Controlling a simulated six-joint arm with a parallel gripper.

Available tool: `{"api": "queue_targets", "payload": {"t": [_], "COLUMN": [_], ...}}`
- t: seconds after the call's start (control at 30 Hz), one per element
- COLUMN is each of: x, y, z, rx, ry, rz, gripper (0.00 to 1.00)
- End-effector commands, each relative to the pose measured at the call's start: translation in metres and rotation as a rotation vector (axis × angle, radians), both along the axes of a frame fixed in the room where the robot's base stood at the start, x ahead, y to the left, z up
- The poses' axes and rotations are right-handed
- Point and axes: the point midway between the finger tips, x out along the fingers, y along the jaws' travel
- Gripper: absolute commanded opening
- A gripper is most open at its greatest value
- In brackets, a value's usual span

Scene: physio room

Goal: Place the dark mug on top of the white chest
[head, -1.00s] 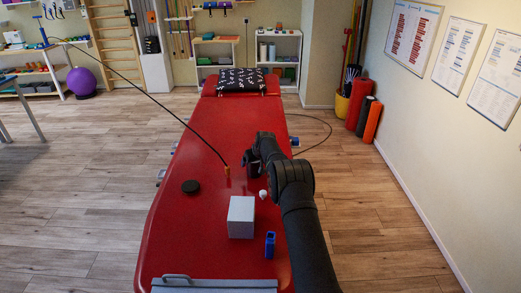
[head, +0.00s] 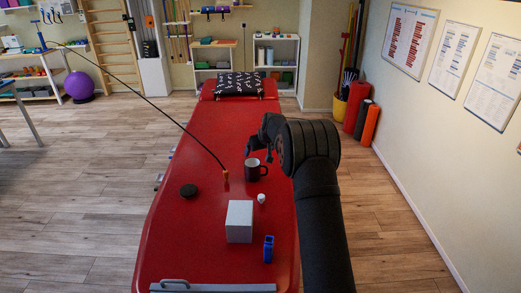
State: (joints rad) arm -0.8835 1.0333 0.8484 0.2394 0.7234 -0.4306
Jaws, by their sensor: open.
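The dark mug (head: 252,171) stands upright on the red treatment table, with its handle toward the right. The white chest (head: 239,222), a plain pale box, sits on the table nearer to me and slightly left of the mug. My gripper (head: 257,148) is open and empty, above and just behind the mug in the picture. Its fingers are dark and partly hidden by my arm, so I cannot tell the exact gap to the mug.
A small white item (head: 261,198) lies between mug and chest. A blue holder (head: 268,249) stands right of the chest and a black disc (head: 188,190) lies left. A thin black cable with an orange tip (head: 225,176) reaches the red table (head: 185,240) left of the mug.

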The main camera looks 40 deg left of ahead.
Motion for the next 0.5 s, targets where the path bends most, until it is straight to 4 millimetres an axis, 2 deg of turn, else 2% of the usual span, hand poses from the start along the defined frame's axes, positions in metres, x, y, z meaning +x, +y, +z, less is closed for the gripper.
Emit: {"api": "queue_targets", "payload": {"t": [0.5], "x": [-0.0013], "y": [-0.0032], "z": [0.0054], "rx": [0.000], "ry": [0.000], "rz": [0.000], "gripper": [0.94]}}
